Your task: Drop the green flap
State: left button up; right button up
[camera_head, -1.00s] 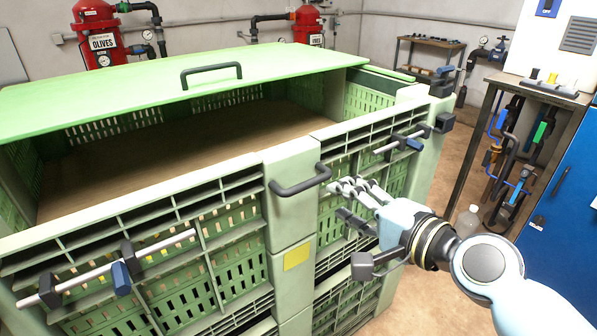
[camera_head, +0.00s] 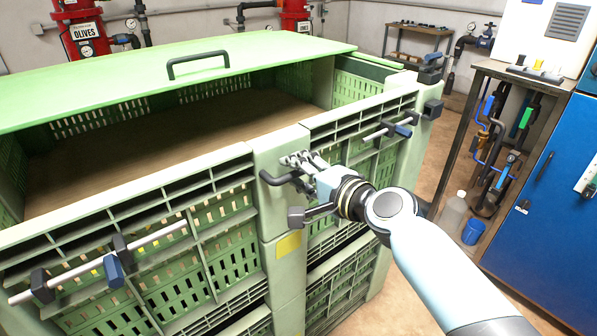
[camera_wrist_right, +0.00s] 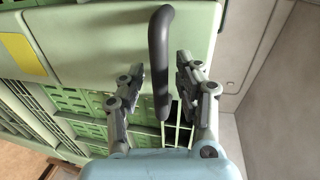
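The green flap appears to be the slatted upper front panel (camera_head: 215,215) of a large green crate. It stands upright. A dark curved handle (camera_head: 278,180) sits on its pale middle post and also shows in the right wrist view (camera_wrist_right: 158,60). My right gripper (camera_head: 298,160) is at this handle. In the right wrist view its two fingers (camera_wrist_right: 162,85) are apart, one on each side of the handle bar, with gaps visible. The gripper hides part of the handle in the head view. My left gripper is not in view.
A green lid (camera_head: 200,75) with its own handle (camera_head: 198,62) covers the crate's back; its front top is open. Sliding rods with dark blocks (camera_head: 115,268) are on the front left and right (camera_head: 390,130). A blue cabinet (camera_head: 550,190) stands right.

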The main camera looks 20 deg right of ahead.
grip_shut()
dwell(0.4)
jog(key=shift+f, duration=0.1)
